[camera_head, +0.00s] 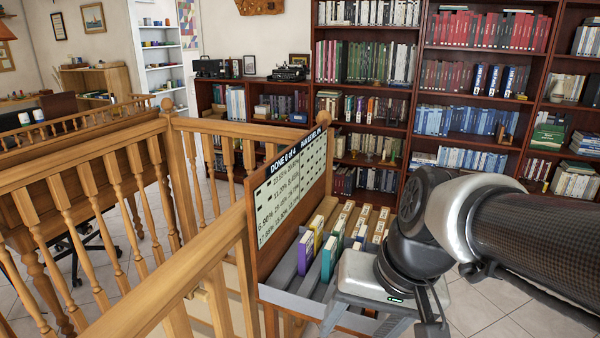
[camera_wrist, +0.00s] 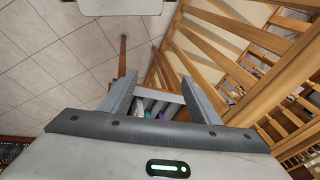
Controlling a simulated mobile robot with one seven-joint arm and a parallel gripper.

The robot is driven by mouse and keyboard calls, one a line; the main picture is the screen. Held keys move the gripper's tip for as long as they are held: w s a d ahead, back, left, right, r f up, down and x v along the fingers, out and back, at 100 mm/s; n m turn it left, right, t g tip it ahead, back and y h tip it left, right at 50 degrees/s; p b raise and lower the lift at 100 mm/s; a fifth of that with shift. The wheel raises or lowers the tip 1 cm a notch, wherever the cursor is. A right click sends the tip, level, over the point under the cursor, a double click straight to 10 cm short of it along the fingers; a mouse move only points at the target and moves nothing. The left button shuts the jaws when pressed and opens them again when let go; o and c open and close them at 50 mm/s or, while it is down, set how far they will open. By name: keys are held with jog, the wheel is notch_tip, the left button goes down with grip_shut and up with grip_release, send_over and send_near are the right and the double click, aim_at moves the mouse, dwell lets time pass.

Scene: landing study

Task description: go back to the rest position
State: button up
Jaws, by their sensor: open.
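My gripper (camera_wrist: 160,92) is open, its two grey fingers spread wide with nothing held between them. In the head view my gripper (camera_head: 385,318) hangs low at the right of a grey tray (camera_head: 280,297), and the fingertips are partly cut off by the lower edge. A purple book (camera_head: 305,253) and a teal book (camera_head: 328,259) stand upright in the tray, with a yellow one (camera_head: 318,222) behind. In the wrist view, the tray and books show small beyond the fingers. My gripper hides part of the tray.
A wooden railing (camera_head: 215,281) runs close along the left of the tray. A board with printed figures (camera_head: 290,190) stands at the tray's left side. Tall bookshelves (camera_head: 417,100) fill the back wall. Tiled floor (camera_head: 495,312) shows clear at the lower right.

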jog(key=s+d+r+n+t+h, duration=0.1)
jog(key=s+d+r+t+h, duration=0.15)
jog(key=d+r, duration=0.3)
notch_tip(320, 180, up, 18)
jog(key=p, duration=1.9)
jog(key=shift+w+d, duration=0.15)
jog(key=shift+w, duration=0.3)
jog(key=shift+r+t, duration=0.1)
jog(key=shift+t, duration=0.15)
